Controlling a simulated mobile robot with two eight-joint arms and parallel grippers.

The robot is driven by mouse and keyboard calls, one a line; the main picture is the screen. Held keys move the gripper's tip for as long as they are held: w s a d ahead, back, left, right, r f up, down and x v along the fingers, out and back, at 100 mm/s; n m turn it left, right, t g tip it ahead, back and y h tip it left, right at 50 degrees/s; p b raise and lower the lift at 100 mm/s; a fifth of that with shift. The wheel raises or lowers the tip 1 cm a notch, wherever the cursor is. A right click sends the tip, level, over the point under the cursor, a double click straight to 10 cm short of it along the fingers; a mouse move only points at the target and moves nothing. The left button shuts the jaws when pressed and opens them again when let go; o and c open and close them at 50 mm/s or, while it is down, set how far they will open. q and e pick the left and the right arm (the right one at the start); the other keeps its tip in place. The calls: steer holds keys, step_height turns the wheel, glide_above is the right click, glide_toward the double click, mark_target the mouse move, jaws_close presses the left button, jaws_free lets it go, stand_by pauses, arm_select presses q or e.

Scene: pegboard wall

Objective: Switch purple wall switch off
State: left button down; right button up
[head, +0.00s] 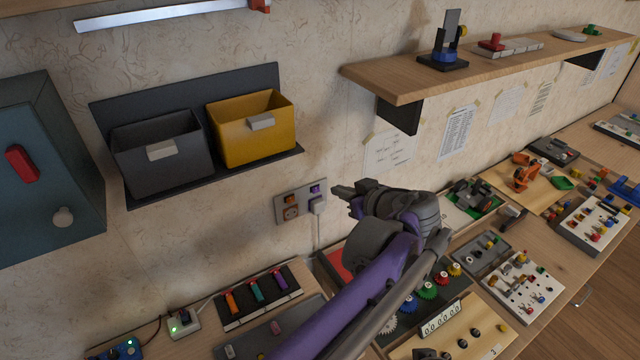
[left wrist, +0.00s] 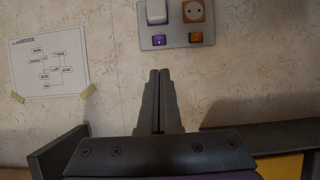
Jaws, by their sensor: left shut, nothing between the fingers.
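The purple wall switch (head: 315,189) sits at the upper right of a grey wall plate (head: 303,195). It also shows in the left wrist view (left wrist: 158,41), where the plate appears upside down. An orange switch (head: 290,198) is beside it on the same plate. My left gripper (head: 338,190) is just right of the plate in the head view, apart from the switch. In the left wrist view its fingers (left wrist: 159,76) are together and empty, with tips below the purple switch in the picture. I cannot tell the switch's on or off position. My right gripper is not visible.
The plate also carries an orange socket (head: 291,212) and a white plug (head: 317,206) with a cable. A yellow bin (head: 252,140) and a grey bin (head: 160,165) hang up left. A wooden shelf (head: 400,78) juts out above right. The workbench below is crowded.

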mark_target(313, 182)
arm_select(q)
steer(key=x, duration=1)
steer(key=shift+f, duration=0.1)
